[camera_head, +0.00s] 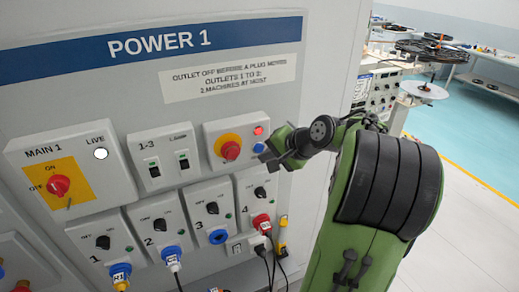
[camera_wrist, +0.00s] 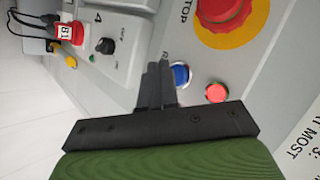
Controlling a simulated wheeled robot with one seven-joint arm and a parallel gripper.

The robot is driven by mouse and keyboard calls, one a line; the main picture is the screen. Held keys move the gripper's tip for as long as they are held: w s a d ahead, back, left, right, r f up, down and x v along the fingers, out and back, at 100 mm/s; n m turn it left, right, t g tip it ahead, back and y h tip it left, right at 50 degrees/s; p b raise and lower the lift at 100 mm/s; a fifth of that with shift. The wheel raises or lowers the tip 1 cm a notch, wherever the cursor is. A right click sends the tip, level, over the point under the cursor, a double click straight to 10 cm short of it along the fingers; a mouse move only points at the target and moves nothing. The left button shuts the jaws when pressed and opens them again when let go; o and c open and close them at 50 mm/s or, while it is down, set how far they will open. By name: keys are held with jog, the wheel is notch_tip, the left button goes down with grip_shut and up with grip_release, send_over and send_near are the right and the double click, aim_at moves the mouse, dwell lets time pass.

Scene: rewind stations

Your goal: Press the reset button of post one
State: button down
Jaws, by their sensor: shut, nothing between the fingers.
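The POWER 1 post (camera_head: 330,50) carries a box (camera_head: 212,133) with a red stop button (camera_head: 231,150) on a yellow ring. Right of it are a red round light (camera_head: 258,131) and a blue button (camera_head: 258,147) below that. In the wrist view the blue button (camera_wrist: 181,75) shows beside the red light (camera_wrist: 216,92), with a label starting with R, mostly hidden. My gripper (camera_head: 268,160) is shut and empty. In the wrist view its fingertips (camera_wrist: 158,70) lie right beside the blue button and overlap its edge. I cannot tell if they touch.
Below are switch units with knobs and colored plugs, such as the red plug (camera_head: 261,220), with hanging cables. The MAIN 1 switch (camera_head: 60,186) and the 1-3 lamp switches (camera_head: 168,167) are left. Open floor (camera_head: 470,190) lies right of my arm.

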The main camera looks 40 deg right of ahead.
jog(key=shift+w, duration=0.1)
dwell(0.3)
jog(key=shift+w+d+p, duration=0.15)
jog(key=shift+w+p, duration=0.15)
jog(key=shift+w, duration=0.05)
jog(key=shift+w+d, duration=0.1)
jog(key=shift+w, duration=0.25)
dwell(0.6)
jog(key=shift+s+a, duration=0.25)
jog(key=shift+s, duration=0.5)
jog(key=shift+s+a, duration=0.25)
jog(key=shift+s, duration=0.55)
jog(key=shift+s+a, duration=0.2)
jog(key=shift+s, duration=0.6)
jog(key=shift+s+a, duration=0.25)
jog(key=shift+s, duration=0.55)
